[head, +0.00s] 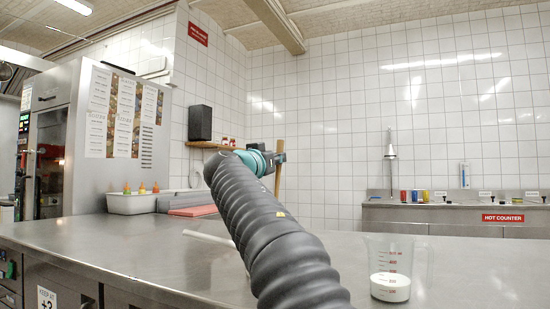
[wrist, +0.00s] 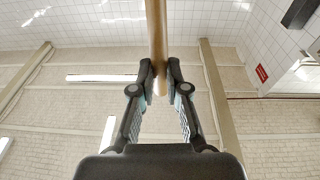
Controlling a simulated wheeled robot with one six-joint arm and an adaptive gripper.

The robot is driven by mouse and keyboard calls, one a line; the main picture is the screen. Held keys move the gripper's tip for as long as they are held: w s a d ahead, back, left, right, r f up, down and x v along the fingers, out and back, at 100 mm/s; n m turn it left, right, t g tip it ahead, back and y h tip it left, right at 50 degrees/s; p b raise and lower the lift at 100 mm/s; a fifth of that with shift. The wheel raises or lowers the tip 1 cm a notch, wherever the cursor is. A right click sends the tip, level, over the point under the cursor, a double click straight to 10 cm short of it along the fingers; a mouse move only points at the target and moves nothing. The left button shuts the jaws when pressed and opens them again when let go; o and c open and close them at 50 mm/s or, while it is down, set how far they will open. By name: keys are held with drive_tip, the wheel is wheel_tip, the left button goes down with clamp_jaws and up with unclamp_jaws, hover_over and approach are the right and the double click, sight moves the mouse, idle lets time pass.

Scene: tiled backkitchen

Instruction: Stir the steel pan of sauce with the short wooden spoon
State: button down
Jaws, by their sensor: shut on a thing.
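My gripper (wrist: 160,80) is shut on a wooden handle, which I take for the short wooden spoon (wrist: 157,30). In the head view my gripper (head: 272,158) is raised above the steel counter, and the upright wooden spoon (head: 280,170) shows just to its right. The spoon's lower part is hidden behind my arm in the head view, and its far end runs out of the wrist view. I see no steel pan of sauce in either view; my arm covers part of the counter.
A measuring jug (head: 391,262) with white liquid stands on the steel counter (head: 130,255) at right. A white rod (head: 205,236) lies left of my arm. Red and grey boards (head: 195,211) and a tub of bottles (head: 138,203) stand behind. The counter's front left is clear.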

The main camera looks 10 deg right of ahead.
sight(276, 195)
drive_tip(key=shift+w+d+f+b, duration=0.15)
drive_tip(key=shift+f+b, duration=0.3)
drive_tip(key=shift+f, duration=0.35)
drive_tip(key=shift+w+d+f+b, duration=0.15)
drive_tip(key=shift+f+b, duration=0.3)
drive_tip(key=shift+f, duration=0.3)
drive_tip(key=f+b, duration=0.4)
drive_tip(key=b, duration=0.1)
drive_tip(key=s+f+b, duration=0.1)
drive_tip(key=f+b, duration=0.1)
drive_tip(key=shift+a+f+b, duration=0.2)
drive_tip(key=shift+a+b, duration=0.2)
